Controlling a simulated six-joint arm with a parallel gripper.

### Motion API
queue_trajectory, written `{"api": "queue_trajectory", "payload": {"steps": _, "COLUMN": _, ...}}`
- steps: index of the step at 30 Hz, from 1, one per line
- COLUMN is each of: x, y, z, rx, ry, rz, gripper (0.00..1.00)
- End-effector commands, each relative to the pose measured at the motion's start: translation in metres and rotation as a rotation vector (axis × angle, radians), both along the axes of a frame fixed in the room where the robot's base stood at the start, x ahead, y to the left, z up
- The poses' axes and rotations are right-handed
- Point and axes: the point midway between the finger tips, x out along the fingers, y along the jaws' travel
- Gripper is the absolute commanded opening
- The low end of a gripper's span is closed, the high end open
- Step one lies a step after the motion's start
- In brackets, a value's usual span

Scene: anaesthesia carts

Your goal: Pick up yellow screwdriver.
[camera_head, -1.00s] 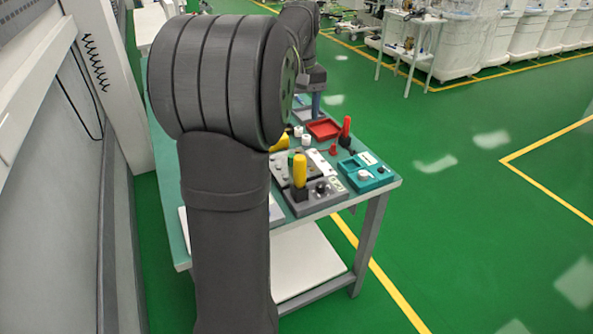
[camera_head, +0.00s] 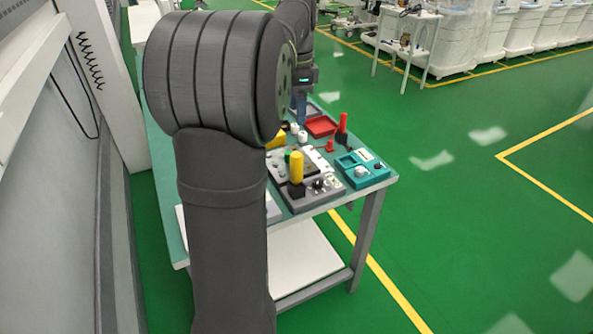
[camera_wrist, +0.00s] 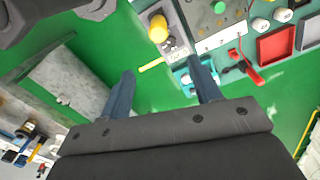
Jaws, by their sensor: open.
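The yellow screwdriver (camera_head: 297,168) stands upright, handle up, in a grey block near the table's front right in the head view. In the wrist view its yellow handle (camera_wrist: 158,27) shows end-on near the top, beyond my fingertips. My gripper (camera_wrist: 166,80) is open, with two blue fingers apart and nothing between them. In the head view only a small blue part of my gripper (camera_head: 300,106) shows, above the back of the table and apart from the screwdriver. The screwdriver's shaft is hidden in the block.
A teal box (camera_head: 362,170) stands right of the grey block (camera_head: 312,197). A red tray (camera_head: 321,126) and a red-handled tool (camera_head: 343,122) lie behind. Another yellow thing (camera_head: 277,141) is partly hidden by my arm. Open green floor lies right of the table (camera_head: 372,190).

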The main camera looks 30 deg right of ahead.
Motion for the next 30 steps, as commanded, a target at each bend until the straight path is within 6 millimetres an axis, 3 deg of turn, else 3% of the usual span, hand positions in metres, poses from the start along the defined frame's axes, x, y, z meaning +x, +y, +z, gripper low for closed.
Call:
{"api": "queue_trajectory", "payload": {"steps": 5, "x": -0.001, "y": 0.001, "z": -0.023, "rx": 0.003, "ry": 0.004, "rz": -0.012, "gripper": 0.58}}
{"api": "queue_trajectory", "payload": {"steps": 15, "x": -0.001, "y": 0.001, "z": -0.096, "rx": 0.002, "ry": 0.004, "rz": -0.01, "gripper": 0.58}}
{"api": "queue_trajectory", "payload": {"steps": 26, "x": -0.001, "y": 0.002, "z": -0.13, "rx": 0.002, "ry": 0.003, "rz": -0.009, "gripper": 0.58}}
{"api": "queue_trajectory", "payload": {"steps": 30, "x": -0.002, "y": 0.004, "z": -0.151, "rx": 0.002, "ry": 0.004, "rz": -0.009, "gripper": 0.58}}
